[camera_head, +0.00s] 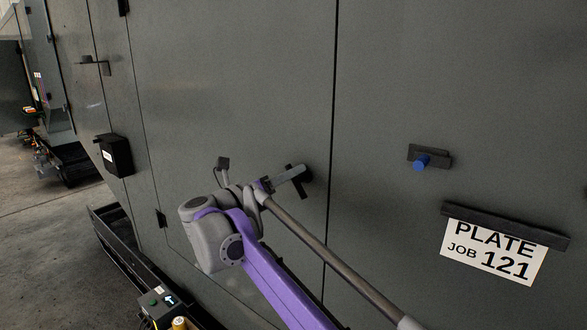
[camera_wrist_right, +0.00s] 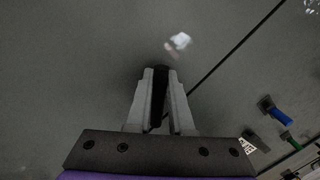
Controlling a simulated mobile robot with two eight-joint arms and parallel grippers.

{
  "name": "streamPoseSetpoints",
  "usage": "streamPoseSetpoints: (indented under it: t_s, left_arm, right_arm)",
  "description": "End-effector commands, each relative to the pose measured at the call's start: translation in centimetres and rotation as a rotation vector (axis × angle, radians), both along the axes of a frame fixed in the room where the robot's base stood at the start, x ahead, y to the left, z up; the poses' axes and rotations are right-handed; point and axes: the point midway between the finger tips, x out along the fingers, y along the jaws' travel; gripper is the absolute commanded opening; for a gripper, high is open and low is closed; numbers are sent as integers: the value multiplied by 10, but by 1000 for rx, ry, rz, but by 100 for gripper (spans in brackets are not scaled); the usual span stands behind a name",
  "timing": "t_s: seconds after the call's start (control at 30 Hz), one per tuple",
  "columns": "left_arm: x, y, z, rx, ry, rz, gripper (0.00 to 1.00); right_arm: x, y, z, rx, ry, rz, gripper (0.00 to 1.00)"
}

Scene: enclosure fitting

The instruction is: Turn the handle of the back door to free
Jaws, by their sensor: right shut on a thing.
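The handle (camera_head: 305,173) is black and sits on the grey door panel (camera_head: 240,90), just left of a vertical seam. My right gripper (camera_head: 289,177) reaches it from the left, with its light grey fingers at the handle. In the right wrist view, the fingers (camera_wrist_right: 160,105) are shut on the dark bar of the handle (camera_wrist_right: 160,78), which lies between them. The fingers hide part of the handle. I cannot tell its exact angle. My left gripper is not in view.
A black latch with a blue knob (camera_head: 421,161) is on the panel to the right. Below it a black holder carries a white sign (camera_head: 492,252) reading PLATE JOB 121. A black box (camera_head: 115,155) sticks out at left. A small control box (camera_head: 158,302) stands low at left.

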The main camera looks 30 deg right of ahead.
Motion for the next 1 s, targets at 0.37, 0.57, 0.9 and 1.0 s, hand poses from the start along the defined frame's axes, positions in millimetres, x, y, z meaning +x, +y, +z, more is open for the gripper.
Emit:
streamPoseSetpoints:
  t_s: [0.37, 0.57, 0.9, 1.0]
  left_arm:
    - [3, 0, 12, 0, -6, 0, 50]
    - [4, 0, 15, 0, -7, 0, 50]
    - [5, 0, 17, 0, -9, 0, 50]
    - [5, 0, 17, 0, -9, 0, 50]
  right_arm:
    - [5, 2, -4, -139, 330, -1, 0]
    - [6, 2, -8, -211, 502, 0, 0]
    - [8, 3, -13, -310, 742, 0, 0]
    - [8, 3, -15, -329, 791, 0, 0]
